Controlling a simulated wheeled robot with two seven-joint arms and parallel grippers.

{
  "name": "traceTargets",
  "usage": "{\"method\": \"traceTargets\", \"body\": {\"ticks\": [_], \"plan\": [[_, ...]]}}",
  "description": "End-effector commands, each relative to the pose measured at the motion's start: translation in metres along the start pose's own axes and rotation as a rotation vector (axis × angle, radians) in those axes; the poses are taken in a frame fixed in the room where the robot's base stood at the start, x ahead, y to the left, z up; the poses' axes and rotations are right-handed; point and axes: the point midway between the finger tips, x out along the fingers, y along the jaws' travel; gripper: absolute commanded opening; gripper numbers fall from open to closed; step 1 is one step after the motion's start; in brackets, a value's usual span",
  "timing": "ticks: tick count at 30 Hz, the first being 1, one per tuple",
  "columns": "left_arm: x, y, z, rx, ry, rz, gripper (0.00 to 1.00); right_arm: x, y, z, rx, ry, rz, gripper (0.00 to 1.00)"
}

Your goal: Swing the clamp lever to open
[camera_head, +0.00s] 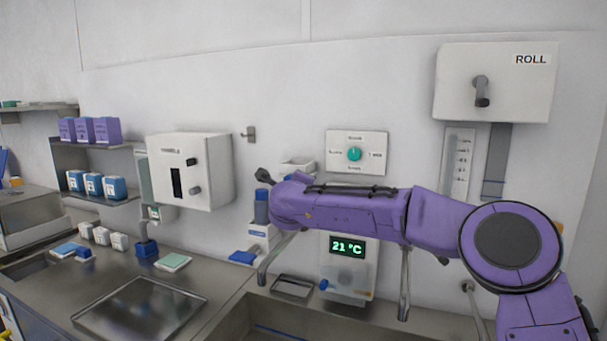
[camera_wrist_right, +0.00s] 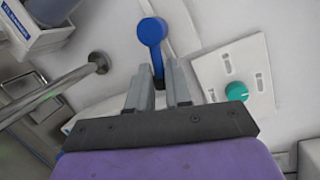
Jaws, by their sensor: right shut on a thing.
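A blue lever (camera_wrist_right: 152,34) with a round end shows in the right wrist view against the white wall. Its narrow stem runs down between my right gripper's fingertips (camera_wrist_right: 158,88), which are closed on it. My left gripper is not in view.
A white panel with a green dial (camera_head: 354,154) is on the wall right of the gripper. A metal faucet pipe (camera_wrist_right: 70,80) passes close to the left of the fingers. Below are a 21 °C display (camera_head: 348,247) and a steel counter with a tray (camera_head: 140,306).

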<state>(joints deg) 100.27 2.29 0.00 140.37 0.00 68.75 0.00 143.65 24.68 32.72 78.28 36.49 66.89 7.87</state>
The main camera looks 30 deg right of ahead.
Motion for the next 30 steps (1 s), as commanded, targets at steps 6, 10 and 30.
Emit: {"method": "traceTargets", "body": {"ticks": [6,10,30], "plan": [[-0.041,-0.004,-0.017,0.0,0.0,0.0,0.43,-0.005,-0.016,0.01,-0.151,0.017,0.027,0.0],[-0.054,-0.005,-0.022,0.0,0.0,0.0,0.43,-0.005,-0.017,0.011,-0.22,0.03,0.04,0.0],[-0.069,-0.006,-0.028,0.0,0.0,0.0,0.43,-0.005,-0.014,0.009,-0.314,0.05,0.06,0.0]]}}
